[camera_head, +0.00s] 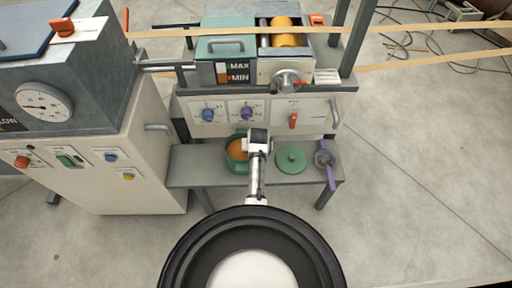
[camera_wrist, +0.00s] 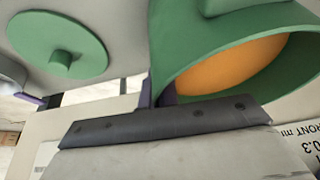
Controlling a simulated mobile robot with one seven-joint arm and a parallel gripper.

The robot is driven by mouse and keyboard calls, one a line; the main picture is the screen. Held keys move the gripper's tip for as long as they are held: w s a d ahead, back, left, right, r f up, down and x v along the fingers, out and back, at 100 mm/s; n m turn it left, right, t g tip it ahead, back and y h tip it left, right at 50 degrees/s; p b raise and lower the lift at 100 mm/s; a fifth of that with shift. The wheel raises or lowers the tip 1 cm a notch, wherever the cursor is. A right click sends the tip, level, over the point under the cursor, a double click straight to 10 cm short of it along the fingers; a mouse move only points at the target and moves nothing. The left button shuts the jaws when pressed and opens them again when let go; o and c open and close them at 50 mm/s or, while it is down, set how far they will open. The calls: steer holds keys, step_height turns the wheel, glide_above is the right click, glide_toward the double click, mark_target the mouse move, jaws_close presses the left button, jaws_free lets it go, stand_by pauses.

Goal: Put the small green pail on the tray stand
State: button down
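My gripper (camera_head: 257,146) comes in at the pail's right side. In the wrist view, its dark fingertips (camera_wrist: 158,93) are close together with the pail's edge between them, and look shut on it. My arm and gripper hide part of the pail and stand. I cannot tell whether the pail's base touches the stand.
A round green lid (camera_head: 291,160) lies on the stand right of my gripper; it also shows in the wrist view (camera_wrist: 62,45). The machine's control panel (camera_head: 262,112) rises behind; a cabinet (camera_head: 130,170) stands left.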

steer(key=shift+r, duration=0.3)
steer(key=shift+f, duration=0.1)
steer(key=c, duration=2.1)
jaws_free()
steer(key=shift+s+f, duration=0.1)
steer(key=shift+f, duration=0.15)
steer(key=o, duration=0.4)
steer(key=shift+r, duration=0.1)
steer(key=v, duration=1.2)
steer(key=shift+r, duration=0.1)
